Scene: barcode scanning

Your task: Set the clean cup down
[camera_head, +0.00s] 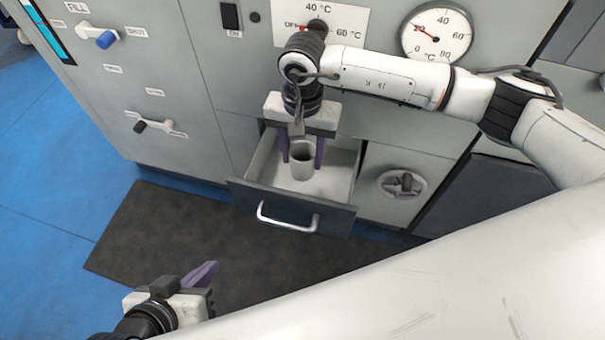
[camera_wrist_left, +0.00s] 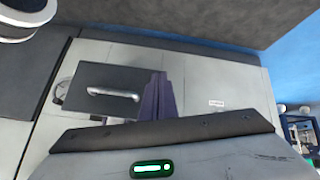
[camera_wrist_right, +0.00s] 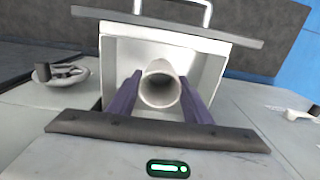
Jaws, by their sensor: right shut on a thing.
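The cup (camera_head: 302,166) is pale grey and open at the top. It is upright within the open drawer (camera_head: 333,185); I cannot tell whether its base touches the drawer floor. My right gripper (camera_head: 302,152) reaches down from above with its purple fingers shut on the cup, one on each side. In the right wrist view the cup (camera_wrist_right: 160,85) shows its round mouth between the fingers. My left gripper (camera_head: 205,274) is away from the drawer, low at the left over the dark mat. In the left wrist view its fingers (camera_wrist_left: 157,97) are together and empty.
The drawer has a silver handle (camera_head: 287,218) and pulls out from a grey cabinet. A round knob (camera_head: 402,184) is right of it. Switches, levers and a dial gauge (camera_head: 436,32) are on the panel. A dark mat (camera_head: 170,235) lies on the blue floor.

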